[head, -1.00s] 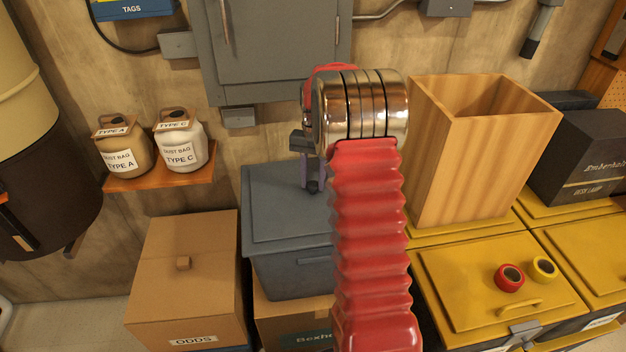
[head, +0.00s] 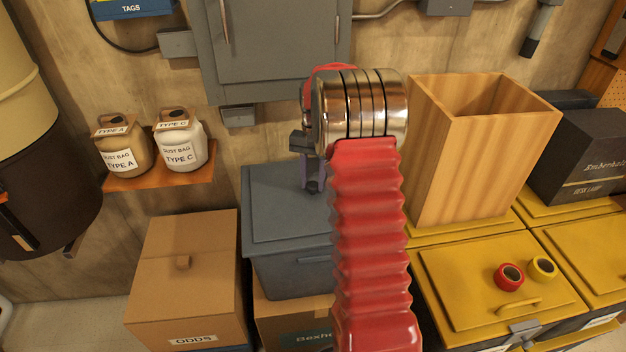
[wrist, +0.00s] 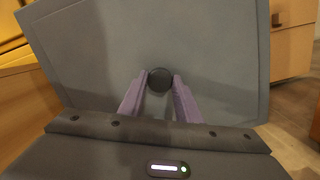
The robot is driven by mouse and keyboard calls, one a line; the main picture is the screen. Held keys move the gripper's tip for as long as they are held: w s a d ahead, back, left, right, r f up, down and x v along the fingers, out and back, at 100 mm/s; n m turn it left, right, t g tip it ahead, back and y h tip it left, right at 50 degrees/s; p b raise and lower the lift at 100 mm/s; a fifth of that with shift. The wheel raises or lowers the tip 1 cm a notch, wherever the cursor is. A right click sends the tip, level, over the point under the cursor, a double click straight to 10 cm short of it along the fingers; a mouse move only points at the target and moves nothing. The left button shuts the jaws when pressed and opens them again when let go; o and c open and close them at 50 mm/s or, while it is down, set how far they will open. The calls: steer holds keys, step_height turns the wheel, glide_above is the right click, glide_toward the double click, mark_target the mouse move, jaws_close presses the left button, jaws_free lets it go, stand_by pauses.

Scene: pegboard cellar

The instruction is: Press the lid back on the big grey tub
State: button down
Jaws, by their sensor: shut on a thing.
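The big grey tub (head: 290,277) stands on a cardboard box, partly behind my red arm. Its flat grey lid (head: 275,215) lies over the top of the tub; I cannot tell whether its rim is fully seated. The lid fills much of the wrist view (wrist: 200,50). My gripper (head: 313,188) is above the lid, fingers pointing down. In the wrist view its purple fingers (wrist: 159,90) are shut on the lid's round dark knob (wrist: 159,79). The tub's right side is hidden by my arm.
A cardboard box marked ODDS (head: 185,275) stands left of the tub. A tall wooden bin (head: 465,170) stands on yellow lidded boxes (head: 465,285) to the right. A grey wall cabinet (head: 275,50) hangs behind. A shelf (head: 190,183) holds two dust-bag jars.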

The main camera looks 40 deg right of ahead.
steer(key=c, duration=0.7)
jaws_free()
steer(key=shift+c, duration=0.2)
steer(key=shift+r, duration=0.1)
steer(key=shift+r, duration=3.45)
steer(key=shift+c, duration=0.5)
jaws_close()
